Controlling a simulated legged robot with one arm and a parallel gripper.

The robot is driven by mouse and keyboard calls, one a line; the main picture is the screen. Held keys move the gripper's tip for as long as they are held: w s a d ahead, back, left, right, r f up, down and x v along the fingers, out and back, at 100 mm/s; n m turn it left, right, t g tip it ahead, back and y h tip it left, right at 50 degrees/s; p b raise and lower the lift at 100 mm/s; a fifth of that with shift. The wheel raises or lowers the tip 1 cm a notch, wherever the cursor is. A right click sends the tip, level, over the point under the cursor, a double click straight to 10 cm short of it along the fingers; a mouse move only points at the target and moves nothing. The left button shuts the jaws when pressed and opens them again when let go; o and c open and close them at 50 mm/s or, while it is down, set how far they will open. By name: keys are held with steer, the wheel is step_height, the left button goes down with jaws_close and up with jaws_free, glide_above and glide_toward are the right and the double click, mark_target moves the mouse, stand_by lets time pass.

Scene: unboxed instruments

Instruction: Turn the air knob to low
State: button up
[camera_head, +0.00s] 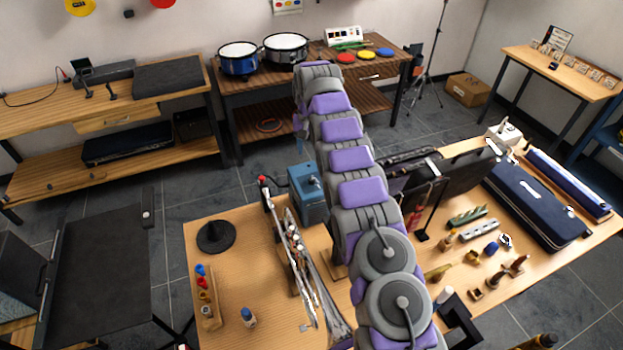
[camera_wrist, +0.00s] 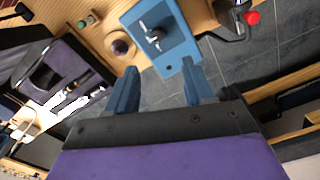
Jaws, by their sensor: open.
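In the head view the blue box (camera_head: 306,205) stands on the wooden table just left of my arm, with the knob (camera_head: 312,180) small on top. My gripper (camera_wrist: 159,68) is open and empty, its two blue fingers pointing toward the box. The knob appears beyond the fingertips, roughly between them and apart from them. In the head view the fingers cannot be made out. The knob's markings are too small to read.
A red-topped part (camera_wrist: 252,18) is right of the box in the wrist view. A black round stand (camera_head: 215,236) is further left. Dark cases (camera_head: 535,200) and small items fill the right side.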

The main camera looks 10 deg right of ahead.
mark_target(311, 179)
steer(key=f, duration=0.4)
steer(key=f+b, duration=0.1)
steer(key=f, duration=0.7)
steer(key=shift+s+d+f+b, duration=0.1)
steer(key=shift+d+f+b, duration=0.1)
steer(key=shift+d+b, duration=0.1)
steer(key=shift+a+f, duration=0.4)
steer(key=shift+a, duration=0.05)
steer(key=shift+d, duration=0.6)
steer(key=shift+c, duration=1.3)
steer(key=shift+a, duration=0.35)
steer(key=c, duration=0.6)
jaws_close()
steer(key=shift+d, duration=0.1)
